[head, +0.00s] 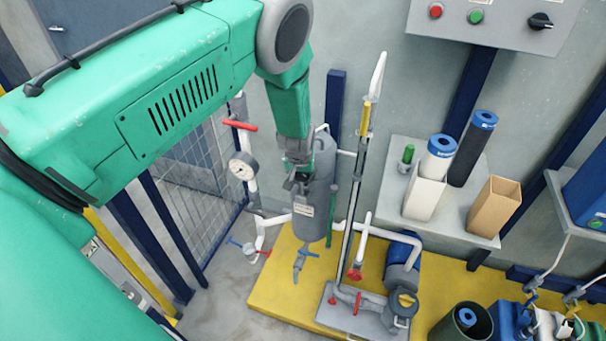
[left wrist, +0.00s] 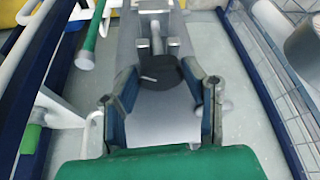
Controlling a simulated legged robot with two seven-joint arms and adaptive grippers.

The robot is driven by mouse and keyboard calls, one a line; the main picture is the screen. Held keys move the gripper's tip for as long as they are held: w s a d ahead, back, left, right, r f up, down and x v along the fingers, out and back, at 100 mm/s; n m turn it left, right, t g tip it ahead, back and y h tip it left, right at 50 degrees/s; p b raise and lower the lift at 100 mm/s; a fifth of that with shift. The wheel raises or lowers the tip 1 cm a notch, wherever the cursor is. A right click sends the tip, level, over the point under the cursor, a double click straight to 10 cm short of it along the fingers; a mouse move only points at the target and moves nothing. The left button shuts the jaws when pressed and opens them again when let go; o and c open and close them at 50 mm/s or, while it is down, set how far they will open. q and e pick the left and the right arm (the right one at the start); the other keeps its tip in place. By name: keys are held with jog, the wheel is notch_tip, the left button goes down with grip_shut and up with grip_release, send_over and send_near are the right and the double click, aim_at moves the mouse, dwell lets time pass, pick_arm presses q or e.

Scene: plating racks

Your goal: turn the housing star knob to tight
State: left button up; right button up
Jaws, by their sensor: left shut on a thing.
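The filter housing (head: 317,210) is a grey upright cylinder with a pale label, standing on the yellow base in the middle of the head view. My left gripper (head: 298,172) reaches down from above to the housing's upper part and hides much of its top. In the left wrist view, my left gripper (left wrist: 160,76) has its two fingers on either side of a dark round knob (left wrist: 168,72) on the grey housing, shut on it. The knob's points and any tight mark cannot be made out. My right gripper is not in view.
A shelf (head: 455,218) holds filter cartridges and boxes.

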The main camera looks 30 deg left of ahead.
pick_arm(q)
jog(key=shift+a+m+h, duration=0.15)
jog(key=shift+m+h, duration=0.15)
jog(key=shift+m, duration=0.8)
jog(key=shift+m+h+b, duration=0.5)
jog(key=shift+m+b, duration=0.15)
jog(key=shift+m, duration=0.35)
jog(key=shift+m+h+b, duration=0.3)
jog(key=shift+m+b, duration=0.05)
jog(key=shift+m, duration=0.45)
jog(key=o, duration=1)
jog(key=shift+o, duration=0.8)
jog(key=shift+w, duration=0.1)
